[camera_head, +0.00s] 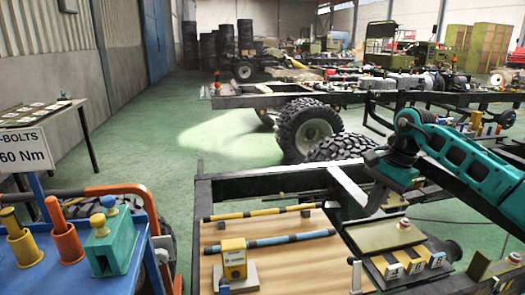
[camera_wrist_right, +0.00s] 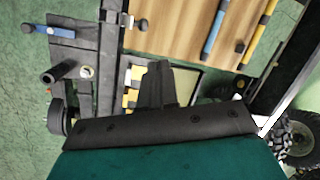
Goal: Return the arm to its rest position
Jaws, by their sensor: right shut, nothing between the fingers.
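My right arm (camera_head: 465,165) is teal with black joints and comes in from the right in the head view. My left arm and left gripper are not in view.
Blue and yellow rods and a yellow block (camera_head: 234,260) are on the board. A green plate (camera_head: 385,235) and numbered yellow blocks (camera_head: 412,265) lie close to the gripper. A tool cart (camera_head: 75,275) stands at left, and a tyre (camera_head: 306,130) stands behind. Green floor is free at left centre.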

